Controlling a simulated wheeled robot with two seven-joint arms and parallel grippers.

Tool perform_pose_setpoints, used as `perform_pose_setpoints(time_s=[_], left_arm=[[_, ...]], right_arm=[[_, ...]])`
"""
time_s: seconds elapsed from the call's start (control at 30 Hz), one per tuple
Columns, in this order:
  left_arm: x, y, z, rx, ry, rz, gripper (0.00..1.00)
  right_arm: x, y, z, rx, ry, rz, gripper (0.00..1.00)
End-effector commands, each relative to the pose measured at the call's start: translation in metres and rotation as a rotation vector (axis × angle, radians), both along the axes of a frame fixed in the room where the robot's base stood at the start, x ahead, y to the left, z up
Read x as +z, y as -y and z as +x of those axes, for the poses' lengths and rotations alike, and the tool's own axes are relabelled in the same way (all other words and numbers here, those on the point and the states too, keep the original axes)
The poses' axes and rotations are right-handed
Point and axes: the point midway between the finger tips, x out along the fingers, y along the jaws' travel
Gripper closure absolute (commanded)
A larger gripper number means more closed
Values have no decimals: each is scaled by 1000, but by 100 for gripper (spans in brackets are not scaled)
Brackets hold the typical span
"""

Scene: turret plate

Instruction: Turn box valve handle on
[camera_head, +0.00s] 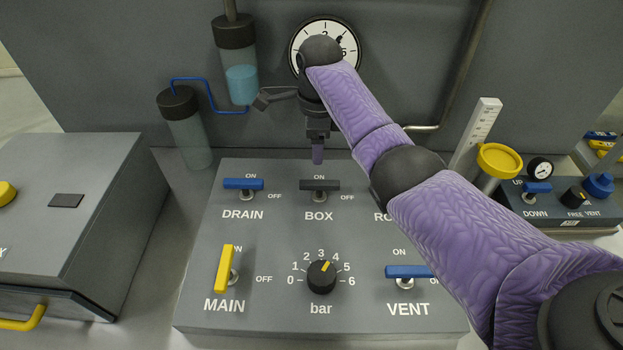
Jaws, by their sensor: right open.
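The box valve handle (320,185) is a dark grey bar above the label BOX on the grey control panel (260,310). It lies horizontally, pointing toward OFF, with the ON label just above it. My right gripper (318,155) hangs just above and behind the handle, pointing down, apart from it as far as I can see. It is open and holds nothing visible. My purple right arm comes in from the right and covers part of the panel's upper right. My left gripper is not in view.
Blue drain handle (243,184) sits left of the box handle, horizontal. Yellow main handle (224,268) stands upright. The bar knob (321,276) and blue vent handle (408,271) are in the front row. A gauge (350,40) and clear cylinders (188,135) stand behind.

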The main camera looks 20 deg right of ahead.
Motion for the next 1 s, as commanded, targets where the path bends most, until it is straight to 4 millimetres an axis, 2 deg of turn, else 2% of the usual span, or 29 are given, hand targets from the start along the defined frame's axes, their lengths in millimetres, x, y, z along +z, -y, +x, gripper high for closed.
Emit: perform_pose_setpoints(time_s=[0.3, 0.4, 0.53, 0.77, 1.0], left_arm=[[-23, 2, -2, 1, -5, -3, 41], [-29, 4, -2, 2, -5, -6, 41], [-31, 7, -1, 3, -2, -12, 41], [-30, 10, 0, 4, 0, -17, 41], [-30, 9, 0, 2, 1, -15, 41]], right_arm=[[-72, 0, -1, 0, -4, -1, 38], [-88, 0, -1, 1, -3, -2, 38], [-96, 0, -1, 1, -1, 0, 38], [-95, 0, -1, 1, 0, -1, 38], [-95, 0, -1, 1, 0, -1, 89]])
